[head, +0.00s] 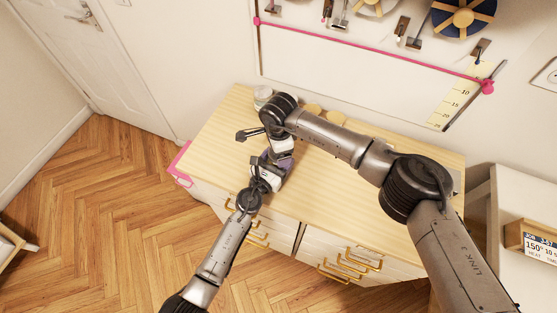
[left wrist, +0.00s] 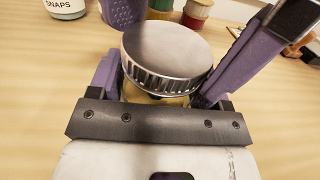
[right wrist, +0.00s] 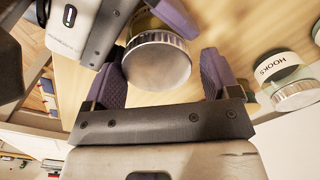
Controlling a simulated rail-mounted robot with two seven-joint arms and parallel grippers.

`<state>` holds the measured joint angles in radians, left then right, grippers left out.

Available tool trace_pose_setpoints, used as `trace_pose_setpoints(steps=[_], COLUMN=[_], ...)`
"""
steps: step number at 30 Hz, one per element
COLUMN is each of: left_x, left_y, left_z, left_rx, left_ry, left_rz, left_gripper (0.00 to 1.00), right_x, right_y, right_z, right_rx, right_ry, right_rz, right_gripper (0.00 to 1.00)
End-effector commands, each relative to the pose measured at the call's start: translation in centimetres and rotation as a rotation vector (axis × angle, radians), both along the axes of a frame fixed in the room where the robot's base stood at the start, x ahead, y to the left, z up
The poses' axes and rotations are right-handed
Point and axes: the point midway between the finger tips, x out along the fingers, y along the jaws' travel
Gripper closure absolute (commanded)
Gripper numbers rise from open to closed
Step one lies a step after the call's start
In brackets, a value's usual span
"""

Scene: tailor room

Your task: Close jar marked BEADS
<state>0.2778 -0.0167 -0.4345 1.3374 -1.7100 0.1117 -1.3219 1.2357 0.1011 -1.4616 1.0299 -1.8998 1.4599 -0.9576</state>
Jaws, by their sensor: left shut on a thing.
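A jar (left wrist: 155,98) with a broad silver lid (left wrist: 165,50) stands between the fingers of my left gripper (left wrist: 160,85), which is shut on the jar below the lid. The lid sits over the jar's mouth; I cannot tell whether it is fully seated. No label reading BEADS is visible. My right gripper (right wrist: 162,78) is open, with its purple-padded fingers on either side of the lid (right wrist: 155,60). The lid is nearer the left finger in the right wrist view, with a gap to the right finger. In the head view, my arms mostly hide the jar.
The wooden worktop (head: 225,130) carries a SNAPS jar (left wrist: 65,8), a HOOKS jar (right wrist: 280,65), and a green spool (left wrist: 187,5) beside a red one (left wrist: 199,12). A pale jar (head: 262,95) stands at the back. The worktop's left end and right side are mostly clear.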

Motion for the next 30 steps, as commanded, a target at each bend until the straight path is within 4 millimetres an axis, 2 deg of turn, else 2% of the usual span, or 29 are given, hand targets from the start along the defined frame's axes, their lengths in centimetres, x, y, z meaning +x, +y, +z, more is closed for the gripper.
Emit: trace_pose_setpoints(steps=[9, 21, 30], left_x=[0.2, 0.2, 0.1], left_y=[0.4, 0.3, 0.2], left_z=[-0.1, -0.1, -0.1], left_rx=[0.001, 0.001, 0.001], left_ry=[0.001, 0.002, 0.002], left_rz=[0.01, 0.007, 0.004], left_gripper=[0.95, 0.95, 0.95], right_x=[-0.4, -0.2, -0.2], right_y=[0.2, 0.1, 0.1], right_z=[0.2, 4.2, 4.5], right_rx=[0.0, 0.0, 0.0], right_ry=[0.012, 0.006, 0.006], right_rz=[0.007, 0.006, 0.004], right_gripper=[0.07, 0.07, 0.09])
